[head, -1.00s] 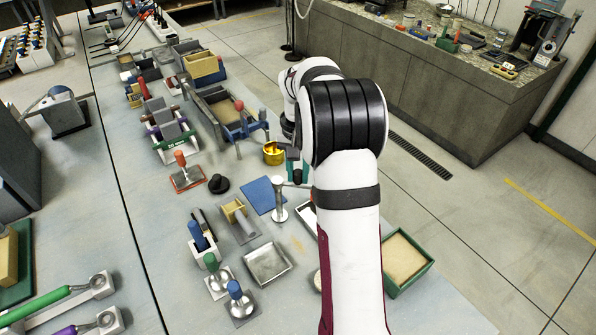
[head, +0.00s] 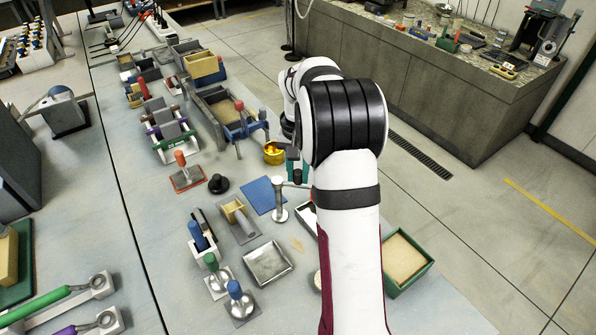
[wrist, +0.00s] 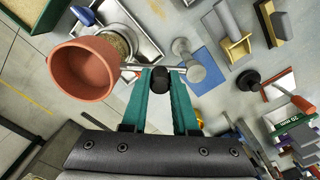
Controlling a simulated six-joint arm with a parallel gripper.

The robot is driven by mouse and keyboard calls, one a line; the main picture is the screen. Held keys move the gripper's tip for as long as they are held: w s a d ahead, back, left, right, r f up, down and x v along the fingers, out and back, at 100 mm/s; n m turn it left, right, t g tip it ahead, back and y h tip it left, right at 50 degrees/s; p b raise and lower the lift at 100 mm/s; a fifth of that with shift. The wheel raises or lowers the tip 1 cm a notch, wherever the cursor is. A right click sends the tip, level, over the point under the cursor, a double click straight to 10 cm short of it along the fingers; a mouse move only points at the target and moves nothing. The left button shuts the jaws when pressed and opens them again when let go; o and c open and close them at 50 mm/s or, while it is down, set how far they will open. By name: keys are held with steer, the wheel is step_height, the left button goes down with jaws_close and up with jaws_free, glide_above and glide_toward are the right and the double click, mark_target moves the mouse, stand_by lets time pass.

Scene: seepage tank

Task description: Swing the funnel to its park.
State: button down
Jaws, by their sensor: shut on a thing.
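A terracotta-red, round, hollow vessel, which I take to be the funnel (wrist: 72,82), is at the left of the wrist view. A thin metal bar (wrist: 137,67) runs from beside it to a pale upright post (wrist: 201,66). The post also shows in the head view (head: 279,205). My gripper (wrist: 162,80) has its teal fingers shut on a black knob (wrist: 160,82) at this bar. In the head view my gripper (head: 298,168) is only partly visible beside my arm. The funnel is hidden there behind my arm.
A blue mat (head: 263,196) lies just behind the post, and a shallow metal tray (head: 268,264) stands nearer. A pale tray (wrist: 128,22) is beside the funnel. A black knobbed piece (head: 218,184) and a yellow cup (head: 273,153) stand farther back. A green sand box (head: 408,262) is at the right edge.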

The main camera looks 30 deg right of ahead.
steer(key=shift+a+m, duration=0.1)
steer(key=shift+m, duration=0.2)
steer(key=a+m, duration=0.7)
steer(key=m, duration=1)
stand_by(0.5)
steer(key=shift+m, duration=0.3)
steer(key=c, duration=0.7)
jaws_free()
steer(key=shift+r, duration=0.1)
